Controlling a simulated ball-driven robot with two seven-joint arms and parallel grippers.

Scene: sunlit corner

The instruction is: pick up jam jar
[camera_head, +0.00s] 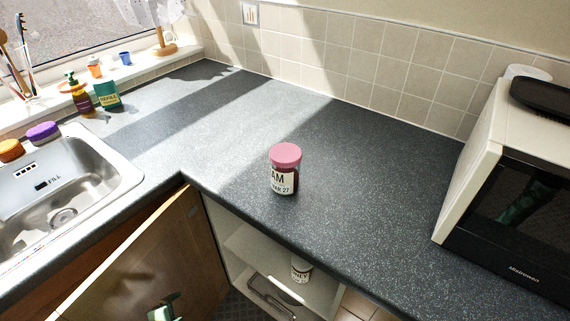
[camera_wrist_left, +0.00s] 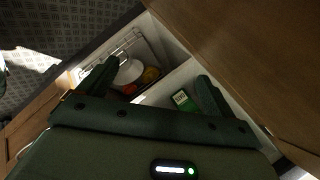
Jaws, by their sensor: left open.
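The jam jar (camera_head: 285,170) stands upright on the dark speckled worktop (camera_head: 340,150), near the inner corner of its front edge. It has a pink lid, dark red contents and a white label, part of which reads "AM". It is not visible in the left wrist view. My left gripper (camera_wrist_left: 157,70) is open, its two green fingers spread wide in front of the open cupboard. No jar is between the fingers. In the head view only a small green part of mine shows at the bottom edge, below the worktop and far from the jar. My right gripper is not in view.
An open cupboard door (camera_head: 150,260) stands below the worktop, beside shelves with a labelled white container (camera_head: 301,268). A sink (camera_head: 70,185) lies left, a microwave (camera_head: 510,190) right. Bottles (camera_head: 80,97) stand at the back left. The worktop around the jar is clear.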

